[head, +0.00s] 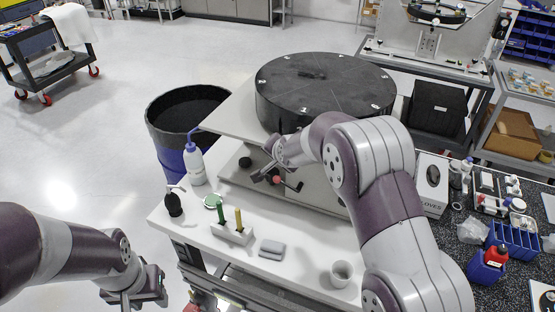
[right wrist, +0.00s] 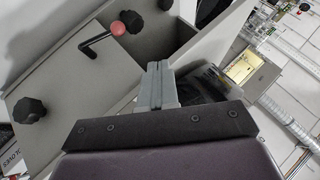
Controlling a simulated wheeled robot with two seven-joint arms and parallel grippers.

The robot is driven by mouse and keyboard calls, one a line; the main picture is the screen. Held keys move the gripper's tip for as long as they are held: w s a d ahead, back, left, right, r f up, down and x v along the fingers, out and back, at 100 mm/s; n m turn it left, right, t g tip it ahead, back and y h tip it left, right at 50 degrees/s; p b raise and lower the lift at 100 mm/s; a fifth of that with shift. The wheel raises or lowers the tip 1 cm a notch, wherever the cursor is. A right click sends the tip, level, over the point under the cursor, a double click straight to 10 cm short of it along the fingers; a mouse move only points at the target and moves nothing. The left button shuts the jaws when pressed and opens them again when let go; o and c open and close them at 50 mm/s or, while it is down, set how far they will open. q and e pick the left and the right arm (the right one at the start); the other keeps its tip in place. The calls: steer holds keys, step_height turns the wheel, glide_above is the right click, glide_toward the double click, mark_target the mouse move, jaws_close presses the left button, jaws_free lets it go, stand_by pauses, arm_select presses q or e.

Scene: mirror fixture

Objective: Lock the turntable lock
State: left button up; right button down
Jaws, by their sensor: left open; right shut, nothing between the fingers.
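The black round turntable (head: 325,88) sits on a grey-white fixture at the back of the white table. On the fixture's front panel, below the turntable, is a black crank lever with a red ball end (head: 277,180); it also shows at the upper left of the right wrist view (right wrist: 118,28). Which part is the lock is not labelled. My right gripper (head: 264,174) is close beside the red ball in the head view. In the right wrist view its fingers (right wrist: 158,80) are together and empty, apart from the lever. My left gripper (head: 135,297) is open, low at the left, away from the fixture.
Black knobs (right wrist: 29,110) are on the panel. A dark bin (head: 170,148) is left.

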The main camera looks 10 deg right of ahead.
steer(key=s+d+f+n+g+b, duration=0.1)
steer(key=s+d+f+n+g, duration=0.1)
steer(key=s, duration=0.9)
steer(key=s+d+f+n+g+b, duration=0.2)
steer(key=s+f+n+g, duration=0.1)
steer(key=s, duration=0.8)
steer(key=s+d+f+n+g+h+b, duration=0.1)
steer(key=s+d+f+n+g+b, duration=0.1)
steer(key=s, duration=0.9)
steer(key=shift+f+n+g, duration=0.3)
steer(key=shift+n+g, duration=0.2)
steer(key=shift+n, duration=0.6)
steer(key=shift+s, duration=0.2)
